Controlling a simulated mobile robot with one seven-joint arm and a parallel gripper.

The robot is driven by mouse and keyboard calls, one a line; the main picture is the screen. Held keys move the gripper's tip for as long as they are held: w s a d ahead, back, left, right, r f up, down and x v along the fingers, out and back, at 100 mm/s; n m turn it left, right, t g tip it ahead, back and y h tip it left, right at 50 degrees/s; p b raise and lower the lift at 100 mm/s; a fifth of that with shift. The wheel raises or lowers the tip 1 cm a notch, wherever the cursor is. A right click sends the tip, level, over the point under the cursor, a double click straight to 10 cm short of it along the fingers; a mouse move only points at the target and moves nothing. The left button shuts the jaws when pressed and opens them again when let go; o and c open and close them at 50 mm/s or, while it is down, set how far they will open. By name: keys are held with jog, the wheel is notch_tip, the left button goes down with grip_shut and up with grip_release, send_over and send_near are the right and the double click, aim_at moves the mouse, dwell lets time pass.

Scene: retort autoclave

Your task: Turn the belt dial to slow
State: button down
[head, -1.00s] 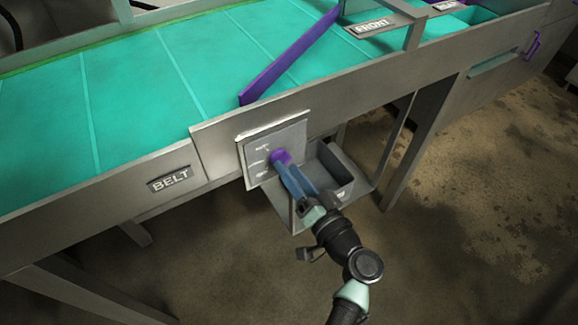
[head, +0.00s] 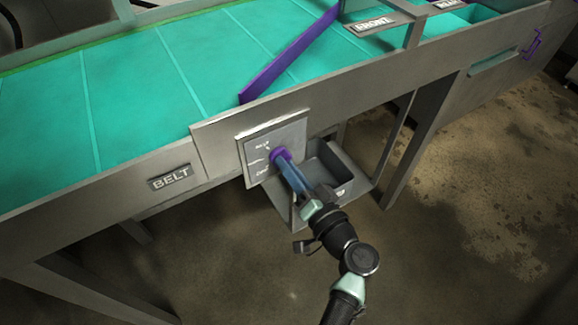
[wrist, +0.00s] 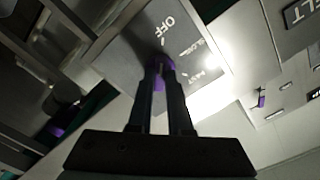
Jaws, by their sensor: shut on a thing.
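The belt dial (head: 279,153) is a purple knob on a grey plate (head: 295,133) fixed to the conveyor's side, right of the BELT sign. My gripper (head: 284,163) is shut on the dial. In the wrist view, the dial (wrist: 158,82) sits between the two dark fingers of my gripper (wrist: 160,75). The plate (wrist: 130,60) carries the words OFF, SLOW and what looks like FAST, with tick marks. The fingers hide much of the dial, and I cannot tell which mark it points to.
The teal conveyor belt (head: 130,105) with a purple diverter bar (head: 290,58) runs above the plate. A BELT sign (head: 170,177) is on the conveyor side. A grey open bin (head: 335,168) hangs close right of the dial. The floor in front is clear.

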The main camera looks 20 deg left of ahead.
jog(key=shift+m, duration=4.9)
jog(key=c, duration=0.8)
grip_release()
jog(key=shift+c, duration=0.2)
jog(key=v, duration=1.3)
jog(key=shift+b, duration=0.3)
